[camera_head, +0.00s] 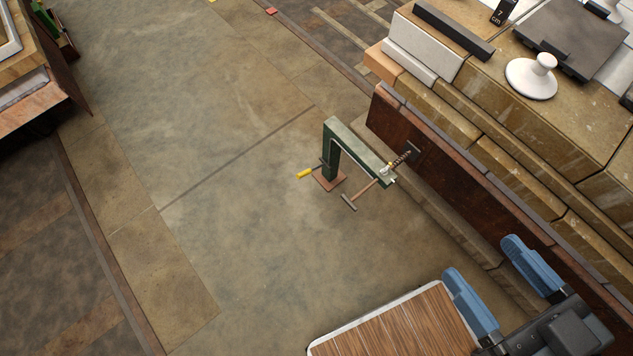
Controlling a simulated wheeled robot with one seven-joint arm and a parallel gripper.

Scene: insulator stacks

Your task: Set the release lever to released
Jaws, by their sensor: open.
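A dark green stand (330,155) with a pale-topped arm rises from a small reddish base plate (330,180) on the floor. A short lever with a yellow grip (305,174) sticks out to the left from the lower part of its post; it looks like the release lever. I cannot tell which setting it is in. A T-shaped handle (350,201) hangs at the arm's right end, near a metal fitting and a coil. My gripper (482,258) is at the lower right, its blue fingers apart and empty, well away from the stand.
A dark reddish board (470,170) runs diagonally beside the coil, before stepped tan blocks (550,90). A white knobbed insulator (532,78) stands on them. A wood-topped surface (410,325) lies left of my gripper. The floor left of the stand is clear.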

